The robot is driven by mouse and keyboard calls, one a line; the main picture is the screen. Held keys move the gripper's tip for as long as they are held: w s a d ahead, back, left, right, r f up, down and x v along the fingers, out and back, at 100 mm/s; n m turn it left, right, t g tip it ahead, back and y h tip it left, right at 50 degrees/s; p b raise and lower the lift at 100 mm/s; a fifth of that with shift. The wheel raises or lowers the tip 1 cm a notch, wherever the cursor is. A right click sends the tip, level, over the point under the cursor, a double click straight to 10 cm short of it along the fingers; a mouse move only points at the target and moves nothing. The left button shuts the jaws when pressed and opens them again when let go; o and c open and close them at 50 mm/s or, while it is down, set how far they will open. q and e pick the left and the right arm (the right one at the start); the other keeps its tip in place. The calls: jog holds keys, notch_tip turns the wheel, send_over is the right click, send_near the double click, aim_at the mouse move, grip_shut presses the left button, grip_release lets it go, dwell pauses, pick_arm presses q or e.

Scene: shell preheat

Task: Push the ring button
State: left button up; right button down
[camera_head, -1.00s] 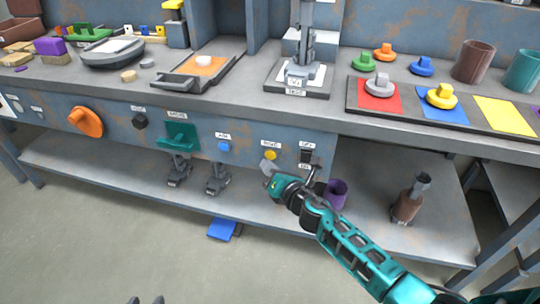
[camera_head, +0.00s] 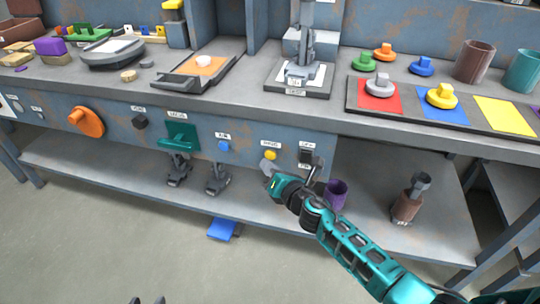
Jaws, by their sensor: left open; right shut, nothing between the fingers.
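The ring button is a small yellow button (camera_head: 271,155) under a white label on the bench's blue front panel. The label is too small to read surely. My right gripper (camera_head: 268,167) is shut and empty, with its grey tips just below the yellow button. I cannot tell whether they touch it. The teal wrist and arm reach in from the lower right. My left gripper (camera_head: 147,300) shows only as two dark, separated fingertips at the bottom edge; it is open and away from the panel.
A blue button (camera_head: 224,146), a green handle (camera_head: 180,136), an orange knob (camera_head: 86,121) and a black switch (camera_head: 306,155) share the panel. A purple cup (camera_head: 336,194) and a brown container (camera_head: 406,206) stand on the lower shelf. The floor in front is mostly clear.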

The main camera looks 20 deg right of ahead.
jog(key=shift+w, duration=0.1)
jog(key=shift+w+d, duration=0.2)
jog(key=shift+w, duration=0.05)
jog(key=shift+w+d, duration=0.3)
jog(key=shift+w, duration=0.05)
dwell(0.9)
jog(key=shift+s+a, duration=0.5)
jog(key=shift+s, duration=0.2)
jog(key=shift+s, duration=0.1)
jog(key=s+a, duration=0.1)
jog(key=s, duration=0.1)
jog(key=s+a, duration=0.1)
jog(key=s, duration=0.1)
jog(key=shift+a, duration=0.4)
